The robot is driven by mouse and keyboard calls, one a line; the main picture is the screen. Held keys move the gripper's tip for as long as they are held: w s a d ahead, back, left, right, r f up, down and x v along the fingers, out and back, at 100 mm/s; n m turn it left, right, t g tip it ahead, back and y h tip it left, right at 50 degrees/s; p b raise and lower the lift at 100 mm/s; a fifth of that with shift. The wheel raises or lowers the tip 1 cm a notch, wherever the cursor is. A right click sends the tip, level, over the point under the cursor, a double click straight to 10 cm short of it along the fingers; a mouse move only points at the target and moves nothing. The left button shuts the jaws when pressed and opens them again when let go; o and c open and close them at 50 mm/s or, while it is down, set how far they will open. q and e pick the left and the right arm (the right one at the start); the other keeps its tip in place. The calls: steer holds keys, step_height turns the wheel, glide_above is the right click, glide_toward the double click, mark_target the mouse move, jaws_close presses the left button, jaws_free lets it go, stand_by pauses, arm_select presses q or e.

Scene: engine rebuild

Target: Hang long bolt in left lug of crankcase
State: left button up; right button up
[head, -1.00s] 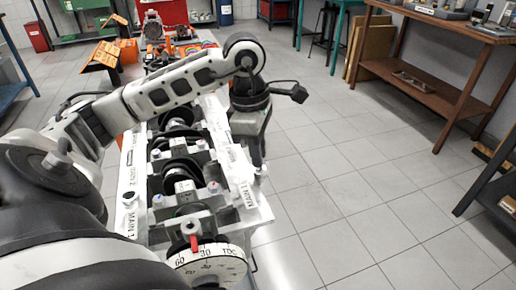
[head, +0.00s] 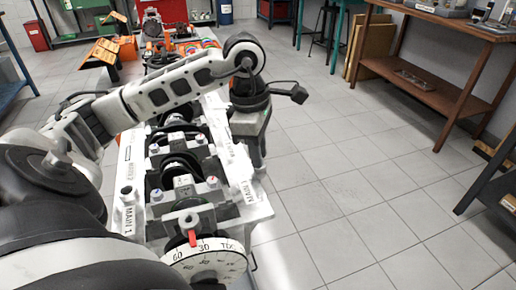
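The crankcase (head: 128,218) lies in front of me, its pale rails running away from me, with the crankshaft and bearing caps between them. A round dark opening (head: 127,190) shows near the front end of its left rail, beside a MAIN 1 label. My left gripper (head: 254,145) points down by the right rail, farther from me than the front cap. I cannot tell whether it touches the rail. Its fingers are dark and partly hidden, so I cannot see whether they are open or hold something. I cannot make out a long bolt. My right gripper is out of view.
A white degree wheel (head: 205,262) with a red pointer (head: 193,238) is at the crankcase's near end. Orange bins (head: 103,50) stand beyond. A brown workbench (head: 440,20) is at the right. The tiled floor between is clear.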

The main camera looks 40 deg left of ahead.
arm_select(q)
steer(key=shift+r, duration=0.15)
stand_by(0.5)
steer(key=shift+r+p, duration=0.3)
steer(key=shift+p, duration=0.05)
steer(key=shift+r+p, duration=0.75)
steer(key=shift+r, duration=0.3)
steer(key=o, duration=0.6)
steer(key=shift+c, duration=0.2)
